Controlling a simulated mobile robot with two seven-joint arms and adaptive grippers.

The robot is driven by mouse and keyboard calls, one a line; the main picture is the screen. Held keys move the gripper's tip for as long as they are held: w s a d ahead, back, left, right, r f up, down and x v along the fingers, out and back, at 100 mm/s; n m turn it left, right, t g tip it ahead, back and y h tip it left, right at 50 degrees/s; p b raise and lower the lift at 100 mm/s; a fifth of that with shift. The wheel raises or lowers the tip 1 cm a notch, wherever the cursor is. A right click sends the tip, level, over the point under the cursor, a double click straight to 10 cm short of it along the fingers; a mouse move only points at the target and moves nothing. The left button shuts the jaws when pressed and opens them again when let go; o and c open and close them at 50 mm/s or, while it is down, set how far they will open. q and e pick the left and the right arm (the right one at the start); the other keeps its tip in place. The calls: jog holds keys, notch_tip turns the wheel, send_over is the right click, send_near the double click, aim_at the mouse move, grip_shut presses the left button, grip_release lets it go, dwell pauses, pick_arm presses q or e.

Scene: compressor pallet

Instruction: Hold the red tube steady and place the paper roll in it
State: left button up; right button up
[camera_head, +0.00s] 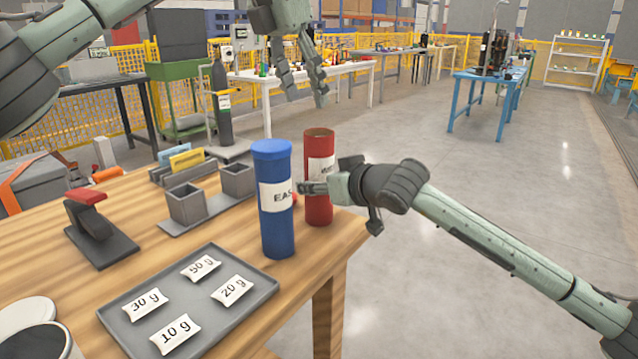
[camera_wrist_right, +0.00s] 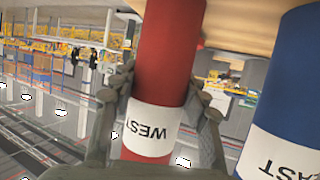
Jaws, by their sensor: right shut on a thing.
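The red tube (camera_head: 318,205) stands upright near the table's right edge, with a white label that reads WEST in the right wrist view (camera_wrist_right: 165,60). Its top rim shows a darker, brownish inside. My right gripper (camera_head: 312,188) comes from the right and is shut on the red tube; in the right wrist view its fingers (camera_wrist_right: 160,105) lie on either side of it. My left gripper (camera_head: 303,95) hangs above and behind the tubes, fingers pointing down and apart, with nothing between them. I cannot make out a paper roll in either view.
A capped blue tube (camera_head: 275,230) stands close left of the red one, also in the right wrist view (camera_wrist_right: 295,75). A grey tray (camera_head: 205,300) holds several labelled packets. Grey square cups (camera_head: 187,205), a dark stand with a red top (camera_head: 88,220) and a round container (camera_head: 40,340) stand farther left.

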pick_arm(q)
jog(key=v, duration=1.2)
pick_arm(e)
jog(key=o, duration=1.2)
